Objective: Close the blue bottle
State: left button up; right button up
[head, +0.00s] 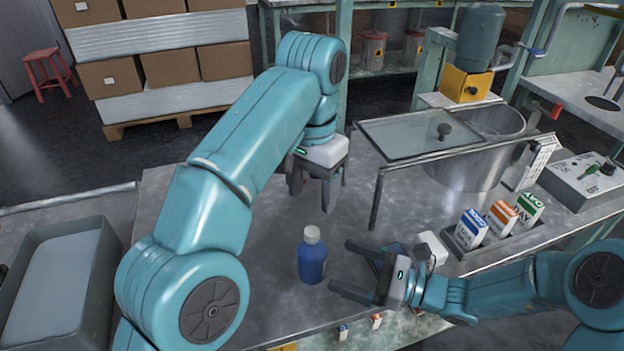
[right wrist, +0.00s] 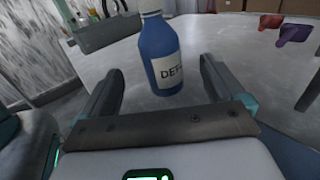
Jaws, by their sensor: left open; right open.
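The blue bottle (head: 312,262) stands upright on the metal table, below my left gripper in the head view. Its top (head: 312,233) is whitish; I cannot tell whether that is a cap or a bare neck. In the right wrist view the bottle (right wrist: 158,45) shows a white label, and its top is cut off by the frame. My left gripper (head: 314,195) is open, points down and hangs above and behind the bottle, apart from it. My right gripper (head: 344,266) is open, lies low and points at the bottle from the right. The bottle stands just beyond its fingertips.
A grey tray (head: 60,275) is at the left. A large metal pot (head: 470,165) with a glass plate (head: 410,137) stands behind. Small cartons (head: 500,218) sit in a holder at the right, by a control box (head: 583,180).

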jog(key=v, duration=0.6)
jog(key=shift+s+d, duration=0.1)
jog(key=shift+d, duration=0.05)
